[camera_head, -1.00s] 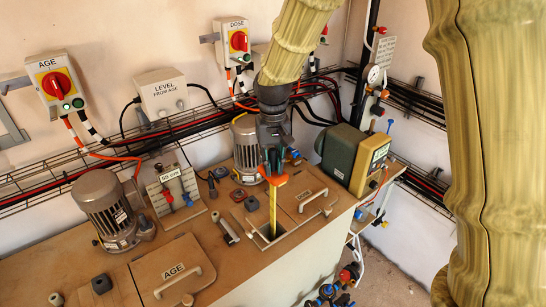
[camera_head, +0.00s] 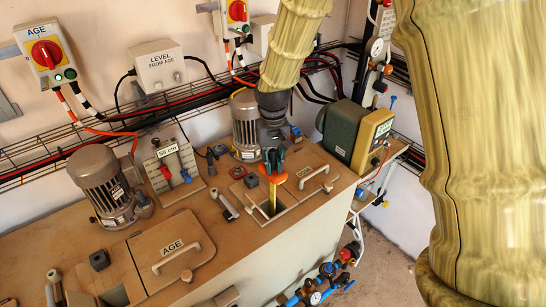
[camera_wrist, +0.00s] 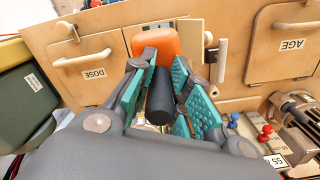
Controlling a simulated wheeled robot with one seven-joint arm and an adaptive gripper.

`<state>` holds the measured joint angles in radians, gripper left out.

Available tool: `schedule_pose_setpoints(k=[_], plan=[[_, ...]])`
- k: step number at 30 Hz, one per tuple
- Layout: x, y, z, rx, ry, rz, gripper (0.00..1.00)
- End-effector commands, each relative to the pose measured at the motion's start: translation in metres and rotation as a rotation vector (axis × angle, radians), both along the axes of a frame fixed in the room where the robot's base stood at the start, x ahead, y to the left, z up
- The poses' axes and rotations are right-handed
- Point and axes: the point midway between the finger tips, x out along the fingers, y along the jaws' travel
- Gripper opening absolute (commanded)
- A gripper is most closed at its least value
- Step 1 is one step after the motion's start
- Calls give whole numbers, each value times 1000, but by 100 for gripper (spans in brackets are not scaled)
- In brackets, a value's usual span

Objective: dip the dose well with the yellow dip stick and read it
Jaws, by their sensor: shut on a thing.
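The yellow dip stick (camera_head: 272,203) hangs roughly upright in the dose well opening (camera_head: 258,212), with its lower end hidden below the tank top. Its orange collar (camera_head: 276,178) is above the opening and also shows in the wrist view (camera_wrist: 155,41). My gripper (camera_head: 273,160) is shut on the stick's black handle (camera_wrist: 160,98), with the teal finger pads on both sides of it. The DOSE lid (camera_wrist: 87,68) lies beside the opening; its handle (camera_head: 314,176) shows in the head view. Any mark on the stick is too small to read.
A grey motor (camera_head: 243,122) stands close behind the opening, and a green and yellow unit (camera_head: 357,138) to the right. The closed AGE lid (camera_head: 172,250) and another motor (camera_head: 103,185) are at the left. Pipes with blue valves (camera_head: 326,282) are below the front edge.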

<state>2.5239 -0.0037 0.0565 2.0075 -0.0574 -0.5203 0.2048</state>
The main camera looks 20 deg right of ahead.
Motion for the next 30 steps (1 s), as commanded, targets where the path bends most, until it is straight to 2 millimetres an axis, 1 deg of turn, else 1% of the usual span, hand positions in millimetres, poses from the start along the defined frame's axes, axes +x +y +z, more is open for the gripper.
schedule_pose_setpoints(k=[1,3,30], plan=[[0,0,-7,0,1,0,0],[0,0,-14,-1,2,0,0],[0,0,-102,-1,1,0,0]])
